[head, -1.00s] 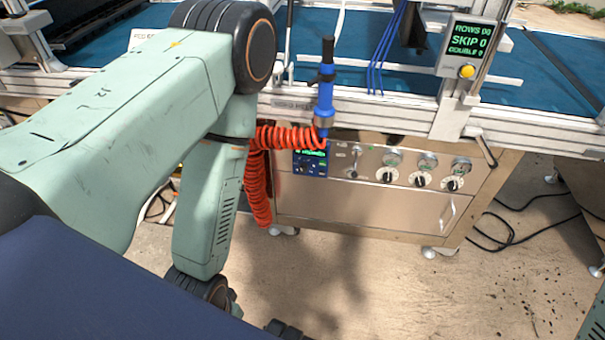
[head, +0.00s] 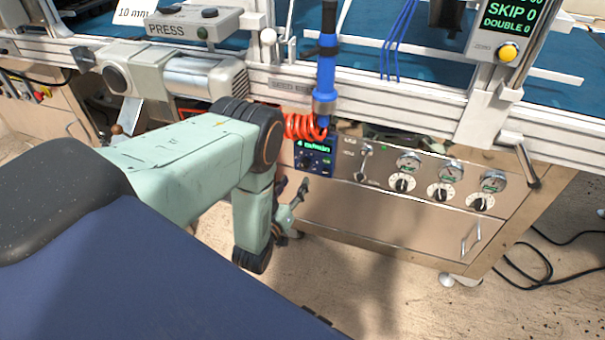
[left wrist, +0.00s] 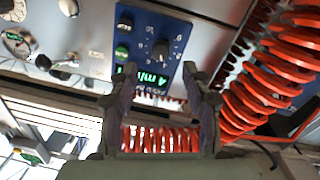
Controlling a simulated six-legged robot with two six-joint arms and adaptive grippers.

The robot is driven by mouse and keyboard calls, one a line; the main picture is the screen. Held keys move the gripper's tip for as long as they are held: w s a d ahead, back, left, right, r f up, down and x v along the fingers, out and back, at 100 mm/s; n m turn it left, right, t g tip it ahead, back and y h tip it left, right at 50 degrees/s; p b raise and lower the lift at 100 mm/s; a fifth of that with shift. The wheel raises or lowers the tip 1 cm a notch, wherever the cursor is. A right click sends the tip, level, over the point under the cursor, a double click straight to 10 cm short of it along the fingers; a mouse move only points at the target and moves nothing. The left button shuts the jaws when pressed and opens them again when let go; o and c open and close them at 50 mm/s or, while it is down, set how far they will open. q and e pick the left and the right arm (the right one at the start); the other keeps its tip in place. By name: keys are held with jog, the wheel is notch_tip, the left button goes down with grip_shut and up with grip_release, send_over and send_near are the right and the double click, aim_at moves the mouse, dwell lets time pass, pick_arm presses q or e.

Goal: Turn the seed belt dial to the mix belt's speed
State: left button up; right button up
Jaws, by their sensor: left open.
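A blue control panel (head: 316,156) with a green lit display is on the machine's front, below a rail labelled "SEED BE…". In the left wrist view the blue panel (left wrist: 178,28) appears turned over, with a black dial knob (left wrist: 160,50), a green button (left wrist: 122,53) and a display (left wrist: 146,77) that seems to start with 4. My left gripper (head: 294,205) is just below the panel in the head view. In the wrist view its open, empty fingers (left wrist: 163,88) point towards the panel's display edge, apart from the knob. I cannot make out a mix belt speed. My right gripper is out of view.
A red coiled hose (head: 304,127) hangs beside the panel, close to my left gripper in the wrist view (left wrist: 270,85). A toggle lever (head: 362,163) and three gauges with knobs (head: 440,194) are to the right. A blue tool (head: 326,75) stands above the panel.

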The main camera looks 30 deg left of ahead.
aim_at(303, 167)
pick_arm(q)
jog(key=w+b, duration=0.1)
jog(key=w, duration=0.1)
jog(key=w+a, duration=0.1)
jog(key=w, duration=0.1)
jog(key=shift+w+b, duration=0.4)
jog(key=shift+w+a, duration=0.15)
jog(key=shift+w, duration=0.35)
jog(key=shift+w, duration=0.1)
grip_shut()
